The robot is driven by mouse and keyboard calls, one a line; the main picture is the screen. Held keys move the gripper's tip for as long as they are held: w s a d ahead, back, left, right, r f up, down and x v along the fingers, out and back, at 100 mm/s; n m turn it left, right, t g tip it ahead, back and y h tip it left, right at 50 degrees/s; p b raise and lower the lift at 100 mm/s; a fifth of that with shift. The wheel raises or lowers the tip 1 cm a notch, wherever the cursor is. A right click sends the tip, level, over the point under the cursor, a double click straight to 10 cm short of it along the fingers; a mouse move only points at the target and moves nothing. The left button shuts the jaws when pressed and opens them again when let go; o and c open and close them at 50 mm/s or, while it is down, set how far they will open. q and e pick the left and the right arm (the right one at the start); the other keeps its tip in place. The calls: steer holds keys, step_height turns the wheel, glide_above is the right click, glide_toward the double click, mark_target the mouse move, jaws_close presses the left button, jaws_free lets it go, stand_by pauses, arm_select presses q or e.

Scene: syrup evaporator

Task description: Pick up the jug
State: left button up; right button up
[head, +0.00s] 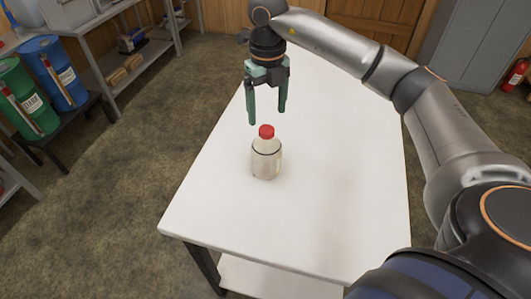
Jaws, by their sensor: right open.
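The jug (266,158) stands upright on the white table (340,190). It is a small pale beige bottle with a red cap and a dark line around its shoulder. My right gripper (267,120) points down with its green fingers apart and nothing between them. In the picture its fingertips sit just above the red cap; how far apart they are in height and depth is hard to tell. My left gripper is not in view.
The tabletop around the jug is clear. A grey cabinet (475,50) and a red extinguisher (515,75) are at the back right.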

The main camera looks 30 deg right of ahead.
mark_target(267, 130)
steer(key=shift+s+a+f+p, duration=0.1)
steer(key=shift+f+p, duration=0.2)
steer(key=shift+f, duration=2.9)
jaws_close()
